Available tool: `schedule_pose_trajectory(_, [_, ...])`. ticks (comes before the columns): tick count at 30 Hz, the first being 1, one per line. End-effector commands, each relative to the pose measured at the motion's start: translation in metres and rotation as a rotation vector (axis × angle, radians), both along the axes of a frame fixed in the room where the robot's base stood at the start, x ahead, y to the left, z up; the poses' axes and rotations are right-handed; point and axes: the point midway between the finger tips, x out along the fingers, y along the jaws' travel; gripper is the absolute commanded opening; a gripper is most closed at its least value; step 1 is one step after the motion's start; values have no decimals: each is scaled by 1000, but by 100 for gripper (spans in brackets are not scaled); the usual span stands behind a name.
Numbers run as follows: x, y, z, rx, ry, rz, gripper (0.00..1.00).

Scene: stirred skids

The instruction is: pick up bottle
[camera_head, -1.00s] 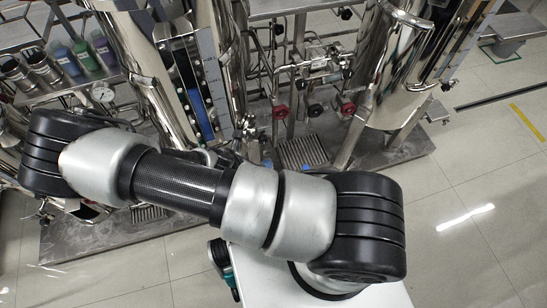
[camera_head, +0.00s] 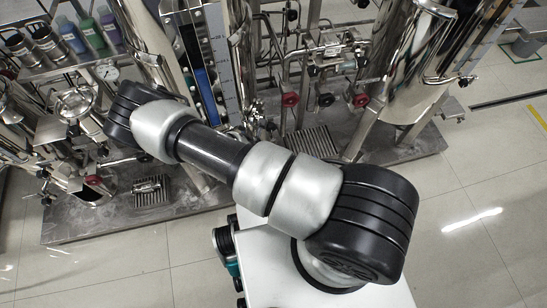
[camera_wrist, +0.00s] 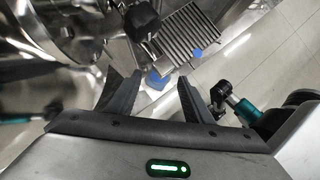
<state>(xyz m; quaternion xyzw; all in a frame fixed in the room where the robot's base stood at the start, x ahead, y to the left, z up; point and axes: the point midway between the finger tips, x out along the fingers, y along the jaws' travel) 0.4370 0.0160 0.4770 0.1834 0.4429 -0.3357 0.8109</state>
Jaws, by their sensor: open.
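In the head view a blue bottle (camera_head: 70,35), a green bottle (camera_head: 92,34) and a purple bottle (camera_head: 110,27) stand upright in a row on a metal shelf at the upper left. I cannot tell which one is the task's bottle. My gripper (camera_wrist: 159,79) shows in the wrist view with its two dark fingers apart and nothing held between them. Beyond the fingers are a blue patch, a ribbed grate and the floor. No bottle can be made out clearly in the wrist view. In the head view I cannot clearly make out my gripper.
Two steel cups (camera_head: 47,40) stand left of the bottles on the shelf (camera_head: 60,66). Steel tanks (camera_head: 405,60), pipes and red-knobbed valves (camera_head: 291,98) crowd the skid behind my arm. Open tiled floor (camera_head: 485,190) lies at the right.

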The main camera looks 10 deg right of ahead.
Motion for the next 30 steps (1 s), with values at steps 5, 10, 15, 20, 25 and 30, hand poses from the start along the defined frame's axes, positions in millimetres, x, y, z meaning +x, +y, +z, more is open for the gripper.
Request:
schedule_pose_trajectory(5, [10, -12, -26, 1, -1, -4, 46])
schedule_pose_trajectory(10, [17, -18, -39, 0, 0, -1, 46])
schedule_pose_trajectory(15, [18, -18, -40, 0, 0, 0, 46])
schedule_pose_trajectory(20, [18, -18, -40, 0, 0, 0, 33])
schedule_pose_trajectory(25, [18, -18, -39, 0, 0, 0, 4])
schedule_pose_trajectory(30, [18, -18, -39, 0, 0, 0, 0])
